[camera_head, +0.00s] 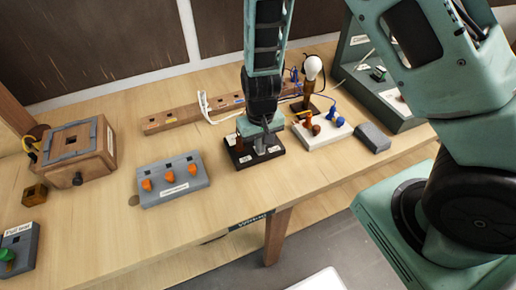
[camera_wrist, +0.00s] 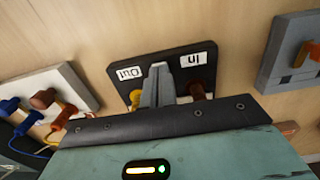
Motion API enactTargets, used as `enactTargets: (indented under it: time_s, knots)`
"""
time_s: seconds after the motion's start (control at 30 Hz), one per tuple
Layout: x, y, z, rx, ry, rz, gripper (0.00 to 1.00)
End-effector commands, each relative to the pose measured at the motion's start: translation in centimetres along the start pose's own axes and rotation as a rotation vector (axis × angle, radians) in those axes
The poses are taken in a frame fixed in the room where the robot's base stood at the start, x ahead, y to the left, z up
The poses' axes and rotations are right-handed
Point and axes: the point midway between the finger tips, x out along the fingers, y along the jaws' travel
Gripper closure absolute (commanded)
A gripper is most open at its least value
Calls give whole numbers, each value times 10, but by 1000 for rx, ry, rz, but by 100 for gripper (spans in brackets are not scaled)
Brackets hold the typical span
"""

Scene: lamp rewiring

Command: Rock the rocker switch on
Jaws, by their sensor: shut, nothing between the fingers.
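The rocker switch's black base (camera_head: 241,156) sits on the wooden table, directly below my gripper (camera_head: 262,147) in the head view. In the wrist view, the black base (camera_wrist: 122,57) carries white labels reading "OUT" and "IN", with a yellow and a brown terminal beside them. My gripper (camera_wrist: 158,70) has its fingers together and empty, with the tips over the middle of the base. The fingers hide the rocker itself, so its position cannot be told. Whether the tips touch it cannot be told.
A grey block with several orange toggles (camera_head: 173,182) stands left of the base. A white block with terminals and blue wires (camera_head: 322,132) stands to the right, near a bulb (camera_head: 313,68) and a grey block (camera_head: 373,137). A wooden strip (camera_head: 175,121) lies behind.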

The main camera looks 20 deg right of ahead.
Motion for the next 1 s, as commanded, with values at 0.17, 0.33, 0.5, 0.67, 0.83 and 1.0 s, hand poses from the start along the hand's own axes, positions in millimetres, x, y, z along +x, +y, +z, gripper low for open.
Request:
enactTargets:
  time_s: [0.17,0.33,0.5,0.67,0.83,1.0]
  knots:
    - [3,0,0,0,1,0,100]
    - [-1,0,0,0,1,0,100]
    - [-14,0,0,1,1,0,100]
    - [-27,0,0,1,1,-1,100]
    - [-40,0,0,0,1,0,100]
    - [-53,0,0,0,1,0,100]
